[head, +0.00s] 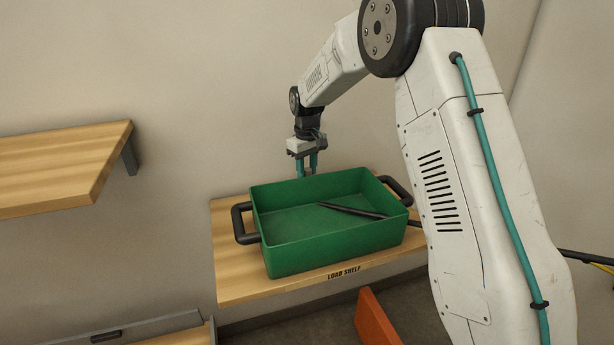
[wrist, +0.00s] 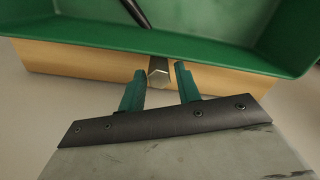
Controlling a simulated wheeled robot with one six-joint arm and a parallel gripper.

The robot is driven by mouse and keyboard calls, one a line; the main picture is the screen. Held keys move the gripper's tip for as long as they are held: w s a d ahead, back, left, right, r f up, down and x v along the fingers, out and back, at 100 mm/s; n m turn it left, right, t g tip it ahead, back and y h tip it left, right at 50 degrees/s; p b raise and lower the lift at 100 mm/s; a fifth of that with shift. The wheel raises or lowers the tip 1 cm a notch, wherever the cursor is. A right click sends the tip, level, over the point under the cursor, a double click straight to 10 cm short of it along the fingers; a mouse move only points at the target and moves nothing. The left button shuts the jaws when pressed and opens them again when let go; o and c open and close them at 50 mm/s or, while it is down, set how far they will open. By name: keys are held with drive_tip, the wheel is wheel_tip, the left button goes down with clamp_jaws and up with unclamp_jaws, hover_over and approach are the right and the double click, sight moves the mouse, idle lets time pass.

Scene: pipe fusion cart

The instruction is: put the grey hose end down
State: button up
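My gripper (head: 307,172) points down just behind the back wall of the green crate (head: 330,252). In the wrist view its two teal fingers (wrist: 160,80) stand apart. A dark rod or hose (head: 352,210) lies slanted inside the crate, and a dark length also shows at the top of the wrist view (wrist: 134,12). I cannot see whether it joins the end piece.
The crate has black handles and stands on a wooden load shelf (head: 232,285) against the wall. Another wooden shelf (head: 60,165) juts out at upper left. An orange panel (head: 375,318) is below. A black line (head: 588,258) runs off at right.

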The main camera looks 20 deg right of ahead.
wheel_tip(320, 180, up, 9)
drive_tip(key=shift+r, duration=0.2)
drive_tip(key=s+r+m, duration=0.1)
drive_tip(key=s+r, duration=0.5)
drive_tip(key=s, duration=0.5)
drive_tip(key=s+r+m, duration=0.1)
drive_tip(key=s+r, duration=0.4)
drive_tip(key=s, duration=0.6)
drive_tip(key=s+d+m+t, duration=0.1)
drive_tip(key=s, duration=1.2)
drive_tip(key=shift+s, duration=0.3)
drive_tip(key=shift+o, duration=0.2)
drive_tip(key=s+f+m, duration=0.1)
drive_tip(key=s+f, duration=0.4)
drive_tip(key=s, duration=0.6)
drive_tip(key=shift+s+m, duration=0.3)
drive_tip(key=shift+s+d+f, duration=0.1)
drive_tip(key=shift+s+d, duration=0.05)
